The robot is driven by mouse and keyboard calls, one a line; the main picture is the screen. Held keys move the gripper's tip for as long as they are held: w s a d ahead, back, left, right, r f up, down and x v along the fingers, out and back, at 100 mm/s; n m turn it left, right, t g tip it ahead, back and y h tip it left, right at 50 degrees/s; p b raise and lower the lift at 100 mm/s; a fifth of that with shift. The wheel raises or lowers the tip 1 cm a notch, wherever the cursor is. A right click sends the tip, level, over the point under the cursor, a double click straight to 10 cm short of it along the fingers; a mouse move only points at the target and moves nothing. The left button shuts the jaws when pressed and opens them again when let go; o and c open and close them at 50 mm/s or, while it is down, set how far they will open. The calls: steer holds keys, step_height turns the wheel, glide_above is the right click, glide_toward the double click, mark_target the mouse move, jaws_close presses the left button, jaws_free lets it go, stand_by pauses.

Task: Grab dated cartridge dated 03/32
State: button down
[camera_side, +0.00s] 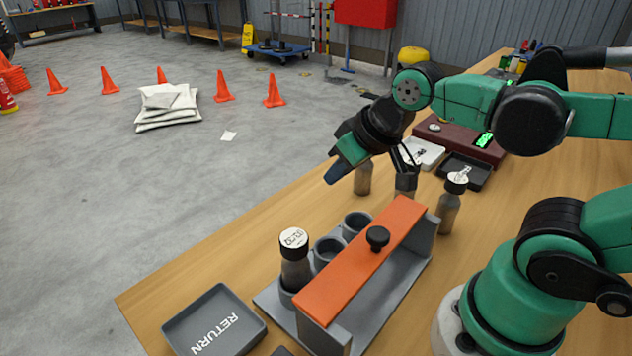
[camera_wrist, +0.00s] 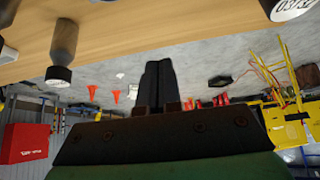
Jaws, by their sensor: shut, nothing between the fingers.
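A dark cartridge (camera_side: 294,262) with a white round top stands in the near-left cup of the grey rack (camera_side: 382,310). Its upside-down print seems to read 03/32. In the wrist view, a white top reading 03/32 (camera_wrist: 292,9) is cut off at the upper right corner. My gripper (camera_side: 335,172) is shut and empty, above and behind the rack, apart from that cartridge. Its closed fingers also show in the wrist view (camera_wrist: 158,80). Other cartridges stand behind the rack: one with a white top (camera_side: 449,208), one partly hidden (camera_side: 405,182), one below my gripper (camera_side: 362,180).
An orange bar (camera_side: 365,258) with a black knob (camera_side: 377,238) spans the rack beside the cups. Two other cups (camera_side: 328,248) look empty. A grey RETURN tray (camera_side: 195,318) lies left of the rack. A white tray (camera_side: 425,152) and black tray (camera_side: 464,172) lie farther back.

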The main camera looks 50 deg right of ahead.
steer(key=shift+f+t, duration=0.2)
steer(key=shift+t, duration=0.1)
steer(key=shift+c, duration=1.2)
jaws_free()
